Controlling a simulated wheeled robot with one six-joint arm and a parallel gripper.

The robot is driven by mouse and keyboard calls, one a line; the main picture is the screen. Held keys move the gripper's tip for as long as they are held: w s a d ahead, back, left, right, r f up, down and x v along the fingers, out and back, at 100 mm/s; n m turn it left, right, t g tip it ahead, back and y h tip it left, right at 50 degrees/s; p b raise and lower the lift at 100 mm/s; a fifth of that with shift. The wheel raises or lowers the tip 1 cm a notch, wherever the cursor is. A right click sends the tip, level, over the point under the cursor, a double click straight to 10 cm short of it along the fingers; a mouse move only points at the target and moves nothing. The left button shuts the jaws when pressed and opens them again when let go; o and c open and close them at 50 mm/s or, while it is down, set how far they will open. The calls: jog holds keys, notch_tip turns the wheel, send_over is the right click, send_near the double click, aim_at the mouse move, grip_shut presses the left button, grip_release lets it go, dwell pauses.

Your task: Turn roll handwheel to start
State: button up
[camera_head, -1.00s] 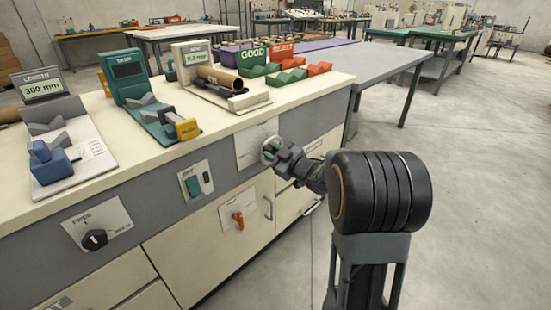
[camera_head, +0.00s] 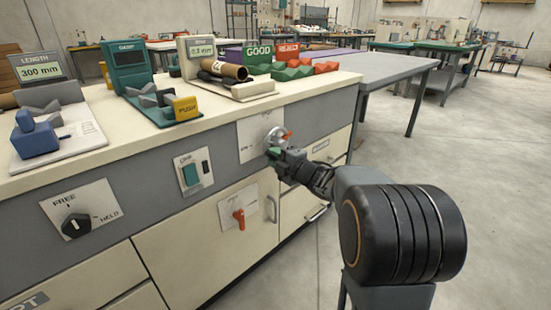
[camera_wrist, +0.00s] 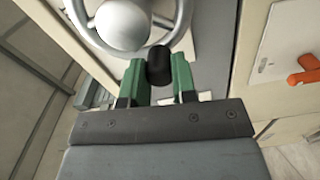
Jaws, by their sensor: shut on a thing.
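A red-orange lever (camera_head: 239,217) and a switch box (camera_head: 193,173) are on the cabinet front. A FREE/HELD knob (camera_head: 77,224) is further left. Gauges and trays stand on the countertop. A grey table (camera_head: 385,70) is behind right; the floor at right is clear.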

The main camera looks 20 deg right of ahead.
jog(key=n, duration=0.1)
jog(key=f+n, duration=0.1)
jog(key=n, duration=0.1)
jog(key=shift+w+d+f+n, duration=0.15)
jog(key=shift+d+f+n, duration=0.15)
jog(key=shift+n, duration=0.1)
jog(key=shift+w+d+f+n, duration=0.35)
jog(key=shift+d+n, duration=0.25)
jog(key=shift+n, duration=1.3)
jog(key=shift+w+d+f+n, duration=0.2)
jog(key=shift+d+f+n, duration=0.3)
jog(key=shift+n, duration=1.4)
jog(key=shift+w+d+f+n, duration=0.25)
jog(key=shift+d+n, duration=0.45)
jog(key=shift+n, duration=1.2)
jog(key=shift+r, duration=0.1)
jog(key=o, duration=0.9)
jog(key=shift+w, duration=0.1)
